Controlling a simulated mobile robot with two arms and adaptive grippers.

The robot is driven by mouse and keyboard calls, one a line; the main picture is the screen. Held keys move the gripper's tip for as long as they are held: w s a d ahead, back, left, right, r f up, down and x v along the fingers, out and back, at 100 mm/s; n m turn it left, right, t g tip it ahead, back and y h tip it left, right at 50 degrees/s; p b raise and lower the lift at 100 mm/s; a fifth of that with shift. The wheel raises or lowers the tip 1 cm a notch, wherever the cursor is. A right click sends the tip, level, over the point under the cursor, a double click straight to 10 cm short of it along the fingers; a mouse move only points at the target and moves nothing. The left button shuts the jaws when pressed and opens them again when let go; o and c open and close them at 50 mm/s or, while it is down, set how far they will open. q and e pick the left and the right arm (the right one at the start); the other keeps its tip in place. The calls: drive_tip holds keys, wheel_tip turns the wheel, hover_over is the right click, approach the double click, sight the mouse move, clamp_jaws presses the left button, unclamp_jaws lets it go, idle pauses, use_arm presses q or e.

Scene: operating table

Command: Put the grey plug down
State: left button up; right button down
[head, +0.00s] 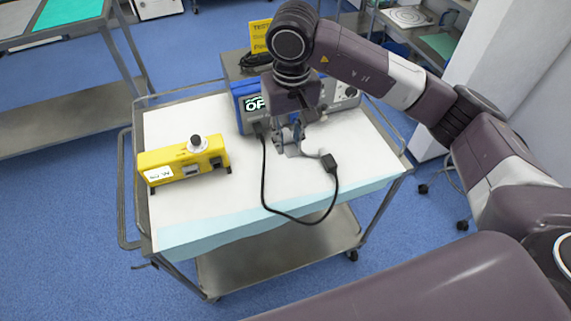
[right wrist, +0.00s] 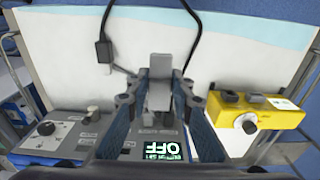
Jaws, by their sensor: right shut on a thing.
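My right gripper (head: 288,138) is above the cart, in front of the blue-and-grey device (head: 345,92). It is shut on the grey plug (right wrist: 158,98), which shows between the two fingers in the right wrist view. In the head view the gripper mostly hides the plug. A black connector (head: 330,163) lies to the right of the gripper on a black cable (head: 300,221) that loops over the white cover. A short light-grey piece shows between the gripper and this connector; I cannot tell what it joins. The left gripper is out of view.
The device's display (right wrist: 160,147) reads OFF. A yellow box (head: 183,161) with a knob stands on the left of the cart. The white cover (head: 200,205) is clear in front of the box and beside the cable loop. Metal rails edge the cart.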

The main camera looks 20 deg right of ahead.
hover_over(287, 180)
wheel_tip(287, 180, down, 7)
drive_tip(key=shift+s+f+p, duration=0.15)
drive_tip(key=shift+p, duration=0.3)
wheel_tip(287, 180, down, 4)
drive_tip(key=shift+f+p, duration=0.15)
drive_tip(key=shift+p, duration=0.15)
drive_tip(key=shift+f+b, duration=0.6)
drive_tip(key=shift+b, duration=0.35)
drive_tip(key=c, duration=1.7)
unclamp_jaws()
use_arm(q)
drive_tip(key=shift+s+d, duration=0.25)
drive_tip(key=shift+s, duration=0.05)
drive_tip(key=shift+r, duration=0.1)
use_arm(e)
drive_tip(key=shift+r, duration=0.15)
